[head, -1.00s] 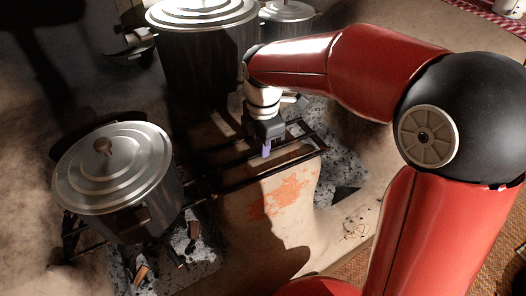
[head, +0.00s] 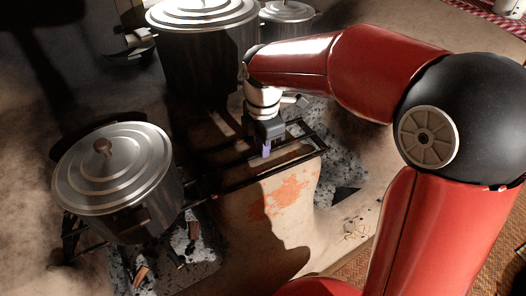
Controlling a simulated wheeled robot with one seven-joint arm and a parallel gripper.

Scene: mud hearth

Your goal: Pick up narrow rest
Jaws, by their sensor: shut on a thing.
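The narrow rest appears to be the dark metal frame of thin bars (head: 312,136) lying across the hearth between the pots in the head view. My gripper (head: 267,152) points down over the middle of this frame, its purple-tinted fingertips at the bars. It is shut on the rest, though the exact contact is small and shadowed. The frame looks level and close to the hearth top; I cannot tell whether it is lifted. Its far bars are partly hidden by my gripper and in shadow.
A lidded metal pot (head: 112,170) stands left of the frame, close to its left end. A large lidded pot (head: 205,60) stands behind, with a smaller pot (head: 288,20) beside it. The clay hearth wall (head: 285,205) rises in front. Ash and charred wood (head: 195,240) lie below.

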